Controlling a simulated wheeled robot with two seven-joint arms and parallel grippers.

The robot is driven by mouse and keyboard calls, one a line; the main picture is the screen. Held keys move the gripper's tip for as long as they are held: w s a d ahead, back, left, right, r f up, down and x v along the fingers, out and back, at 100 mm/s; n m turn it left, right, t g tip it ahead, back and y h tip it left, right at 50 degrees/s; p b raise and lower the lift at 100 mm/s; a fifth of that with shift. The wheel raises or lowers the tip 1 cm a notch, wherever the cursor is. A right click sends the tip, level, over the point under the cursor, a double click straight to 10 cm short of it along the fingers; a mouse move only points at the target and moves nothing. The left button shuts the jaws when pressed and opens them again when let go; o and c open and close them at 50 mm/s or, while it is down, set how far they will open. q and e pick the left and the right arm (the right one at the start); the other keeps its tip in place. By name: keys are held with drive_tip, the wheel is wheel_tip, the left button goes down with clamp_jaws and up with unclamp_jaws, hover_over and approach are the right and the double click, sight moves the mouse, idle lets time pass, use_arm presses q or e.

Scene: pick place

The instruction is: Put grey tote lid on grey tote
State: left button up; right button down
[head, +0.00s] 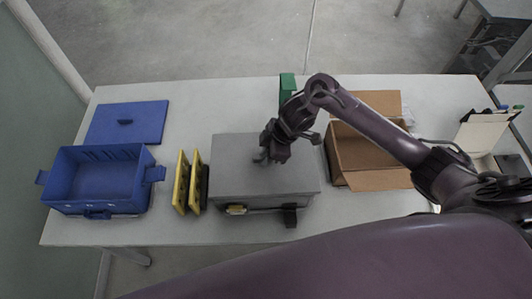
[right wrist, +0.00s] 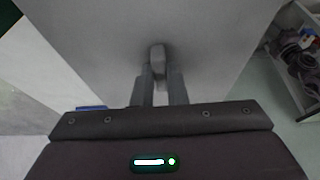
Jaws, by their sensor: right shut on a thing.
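The grey tote lid (head: 236,177) is a flat grey panel in the middle of the table in the head view. It lies level over the grey tote (head: 262,203), whose dark front side shows below the lid's front edge. I cannot tell whether the lid is fully seated or slightly above the rim. My right gripper (head: 265,157) is over the lid, shut on its handle. In the right wrist view the fingers (right wrist: 159,88) close around the grey lid's handle (right wrist: 157,55). My left gripper is not in view.
Yellow-and-black items (head: 181,183) stand just left of the tote. A blue tote (head: 70,187) and its blue lid (head: 146,113) are at the left. An open cardboard box (head: 347,151) is right of the tote. A green object (head: 287,84) is behind. Bare table shows at the back left.

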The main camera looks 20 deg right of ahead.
drive_tip(key=shift+f, duration=0.6)
idle(0.9)
drive_tip(key=c, duration=1.4)
unclamp_jaws()
wheel_tip(320, 180, up, 6)
drive_tip(key=p, duration=0.5)
drive_tip(key=shift+f+p, duration=0.25)
drive_tip(key=shift+p, duration=0.15)
drive_tip(key=shift+r+p, duration=0.7)
drive_tip(key=shift+r, duration=0.6)
